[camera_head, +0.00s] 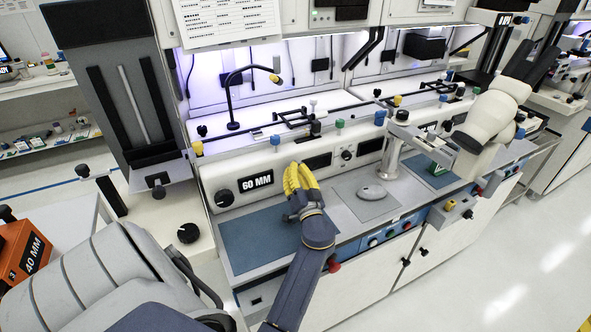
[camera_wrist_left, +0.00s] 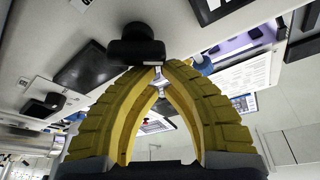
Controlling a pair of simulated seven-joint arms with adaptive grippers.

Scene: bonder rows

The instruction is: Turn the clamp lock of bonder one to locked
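Bonder one is most likely the near bench unit, with a sloped front panel (camera_head: 233,176) bearing a "60 MM" label (camera_head: 256,182). My left gripper (camera_head: 297,172) has yellow ribbed fingers and stands in front of this panel, right of the label. In the left wrist view my left gripper (camera_wrist_left: 160,67) has its fingertips close together, with nothing clear between them. A black knob (camera_wrist_left: 137,45) is right at the tips there; I cannot tell whether they touch it. In the head view the fingers hide this knob. No lock marking is readable. My right gripper is not in view.
A dark knob (camera_head: 224,197) sits left of the label; another knob (camera_head: 347,155) lies between dark displays. A grey rounded object (camera_head: 372,191) rests on the bench. An orange "40 MM" box (camera_head: 20,252) is at left.

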